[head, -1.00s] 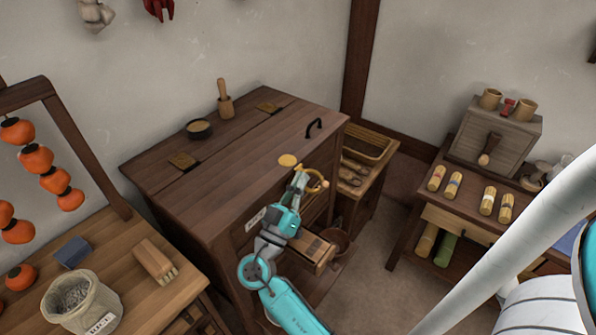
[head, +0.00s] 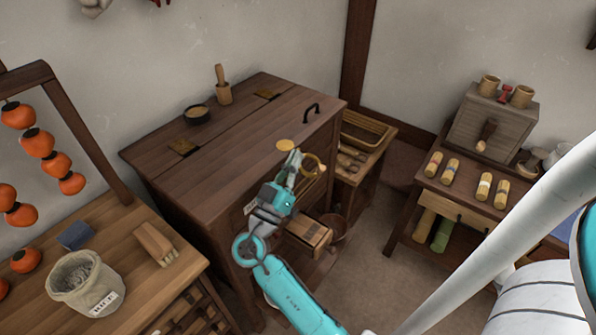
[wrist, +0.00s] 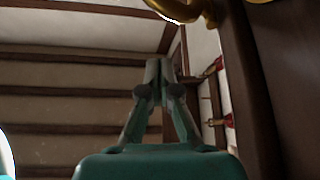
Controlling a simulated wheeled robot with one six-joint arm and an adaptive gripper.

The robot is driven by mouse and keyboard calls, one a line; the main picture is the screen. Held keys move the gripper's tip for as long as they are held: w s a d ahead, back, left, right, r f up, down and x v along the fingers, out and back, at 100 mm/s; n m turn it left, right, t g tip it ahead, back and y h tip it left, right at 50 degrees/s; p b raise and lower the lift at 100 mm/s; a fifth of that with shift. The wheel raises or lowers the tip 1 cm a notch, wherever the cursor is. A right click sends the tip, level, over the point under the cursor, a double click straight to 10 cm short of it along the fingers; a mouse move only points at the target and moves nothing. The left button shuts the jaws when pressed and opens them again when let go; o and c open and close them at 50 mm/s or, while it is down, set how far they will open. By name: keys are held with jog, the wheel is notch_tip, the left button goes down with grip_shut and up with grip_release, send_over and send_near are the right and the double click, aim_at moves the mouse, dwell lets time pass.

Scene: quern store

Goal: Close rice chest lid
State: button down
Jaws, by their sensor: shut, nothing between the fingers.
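The rice chest (head: 196,224) is a dark wooden box left of centre in the head view. Its lid (head: 240,144), with a black handle (head: 312,113) and brass hinges, lies flat on top, with no gap that I can make out. A round brass plate (head: 285,145) sits at its front edge. A brass ring (head: 315,163) hangs at the chest's front. My gripper (head: 294,158) is shut and empty, pointing up close to the front edge; I cannot tell if it touches. In the wrist view its closed fingers (wrist: 158,70) are beside dark wood (wrist: 265,80).
A mortar bowl (head: 197,114) and a pestle (head: 222,84) stand on the chest's back part. A small open drawer (head: 308,231) juts out below my gripper. A bench with a rice sack (head: 87,284) is at left, a side table (head: 462,207) at right.

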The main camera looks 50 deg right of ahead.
jog(key=w+v, duration=0.1)
jog(key=v, duration=0.8)
jog(key=shift+s+a+r, duration=0.15)
jog(key=shift+s+a, duration=0.05)
jog(key=shift+a, duration=0.3)
jog(key=s+a+f+n+t+y, duration=0.1)
jog(key=s+f+n+t+y, duration=0.45)
jog(key=f, duration=0.45)
jog(key=s+a+f+n+t+y, duration=0.15)
jog(key=s+f+n+y, duration=0.25)
jog(key=f+n+y, duration=0.55)
jog(key=s+a+t+y, duration=0.2)
jog(key=s+a+y, duration=0.5)
jog(key=s+a, duration=0.6)
jog(key=s+r+m+t+y, duration=0.1)
jog(key=s+r+m, duration=0.1)
jog(key=s+r, duration=0.6)
notch_tip(320, 180, up, 2)
jog(key=shift+s+d+r+t, duration=0.1)
jog(key=shift+s+d+t, duration=0.1)
jog(key=shift+s+t, duration=0.1)
